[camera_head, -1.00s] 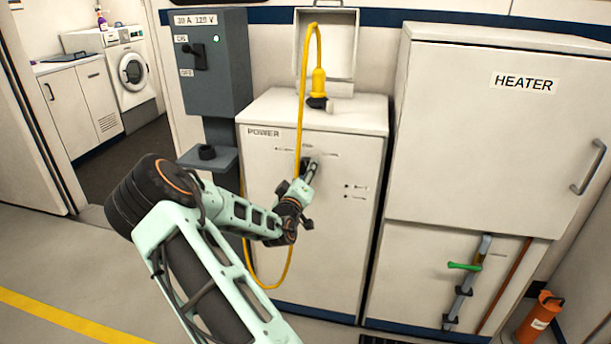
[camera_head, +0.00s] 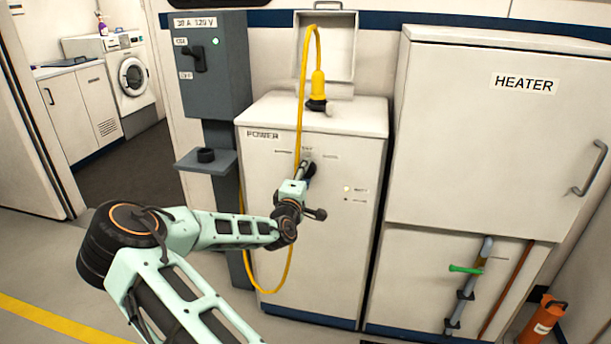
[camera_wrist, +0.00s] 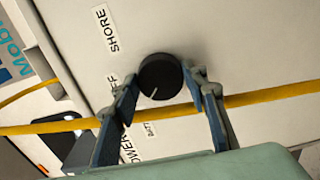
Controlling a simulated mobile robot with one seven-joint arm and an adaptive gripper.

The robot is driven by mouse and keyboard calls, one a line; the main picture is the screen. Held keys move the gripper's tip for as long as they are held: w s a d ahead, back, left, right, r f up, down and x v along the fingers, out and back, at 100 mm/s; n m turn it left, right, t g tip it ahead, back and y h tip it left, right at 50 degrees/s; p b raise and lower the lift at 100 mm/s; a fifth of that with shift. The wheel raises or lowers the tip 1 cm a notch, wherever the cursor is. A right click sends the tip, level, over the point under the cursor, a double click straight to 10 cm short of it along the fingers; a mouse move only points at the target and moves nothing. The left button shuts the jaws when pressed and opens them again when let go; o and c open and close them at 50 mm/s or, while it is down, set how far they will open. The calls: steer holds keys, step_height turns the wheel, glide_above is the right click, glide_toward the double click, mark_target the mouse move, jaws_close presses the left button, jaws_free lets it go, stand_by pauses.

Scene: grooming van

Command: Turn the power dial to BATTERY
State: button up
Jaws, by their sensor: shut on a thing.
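The power dial (camera_wrist: 160,77) is a round black knob with a white pointer line, on the white POWER cabinet (camera_head: 262,200). In the wrist view the fingers of my gripper (camera_wrist: 163,84) are shut on the dial from both sides. The pointer line points down toward the BATT label (camera_wrist: 150,128). The SHORE label (camera_wrist: 106,30) is up and left of the dial, and the OFF label is partly hidden by a finger. In the head view my gripper (camera_head: 304,175) is at the cabinet front and partly hides the dial.
A yellow cable (camera_head: 299,110) hangs down the cabinet front and passes behind the fingers in the wrist view. A grey switch box (camera_head: 208,90) with a lit green lamp is at the left. The HEATER cabinet (camera_head: 480,140) is at the right. The floor at left is open.

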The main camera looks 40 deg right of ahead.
stand_by(0.5)
steer(key=o, duration=1.2)
steer(key=v, duration=1.2)
